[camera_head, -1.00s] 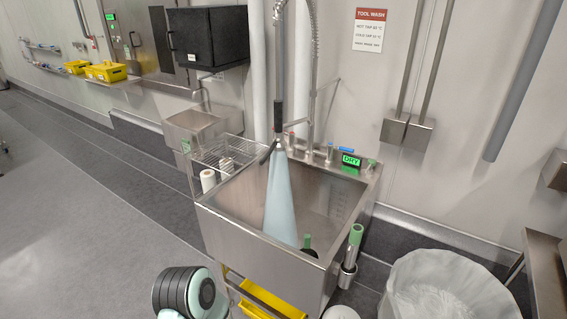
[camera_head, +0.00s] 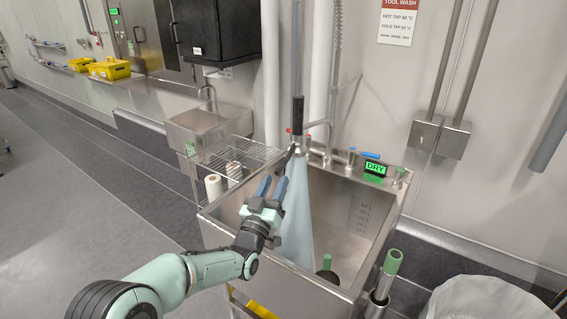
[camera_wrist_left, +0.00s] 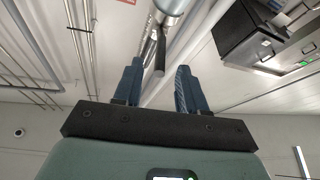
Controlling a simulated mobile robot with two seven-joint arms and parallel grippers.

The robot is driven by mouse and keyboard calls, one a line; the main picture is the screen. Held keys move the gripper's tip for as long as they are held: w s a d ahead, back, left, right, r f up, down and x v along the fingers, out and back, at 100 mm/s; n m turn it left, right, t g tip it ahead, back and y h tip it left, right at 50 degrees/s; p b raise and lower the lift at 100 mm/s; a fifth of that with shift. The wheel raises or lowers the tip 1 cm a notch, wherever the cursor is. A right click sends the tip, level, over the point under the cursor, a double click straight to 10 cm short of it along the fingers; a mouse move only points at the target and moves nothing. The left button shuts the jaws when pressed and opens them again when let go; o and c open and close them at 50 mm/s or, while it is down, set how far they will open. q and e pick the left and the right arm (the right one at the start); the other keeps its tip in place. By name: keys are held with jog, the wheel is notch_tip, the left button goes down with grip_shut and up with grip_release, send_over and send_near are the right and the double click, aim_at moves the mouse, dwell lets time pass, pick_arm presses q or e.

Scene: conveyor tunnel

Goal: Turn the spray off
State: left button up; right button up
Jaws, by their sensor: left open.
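The spray head (camera_head: 297,146) hangs nozzle-down over the steel sink (camera_head: 222,226). A pale blue cone of spray (camera_head: 296,215) runs from it into the basin. Its dark lever (camera_head: 284,160) slants down to the left. My left gripper (camera_head: 272,180) is open and empty, its two blue fingers pointing up just below and left of the lever, apart from it as far as I can see. In the left wrist view, the dark lever (camera_wrist_left: 160,54) shows between and beyond the open fingers (camera_wrist_left: 156,88), with the metal spray head (camera_wrist_left: 172,6) above. My right gripper is not in view.
A wire rack (camera_head: 243,152) with white rolls sits at the sink's left. A green-topped tube (camera_head: 391,262) stands at the front right corner, near a lined bin (camera_head: 490,300). Open floor lies left.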

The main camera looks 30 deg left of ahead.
aim_at(283, 162)
pick_arm(q)
jog(key=p+x, duration=0.1)
jog(key=x, duration=0.6)
jog(key=shift+w, duration=0.1)
jog(key=shift+c, duration=0.3)
grip_shut()
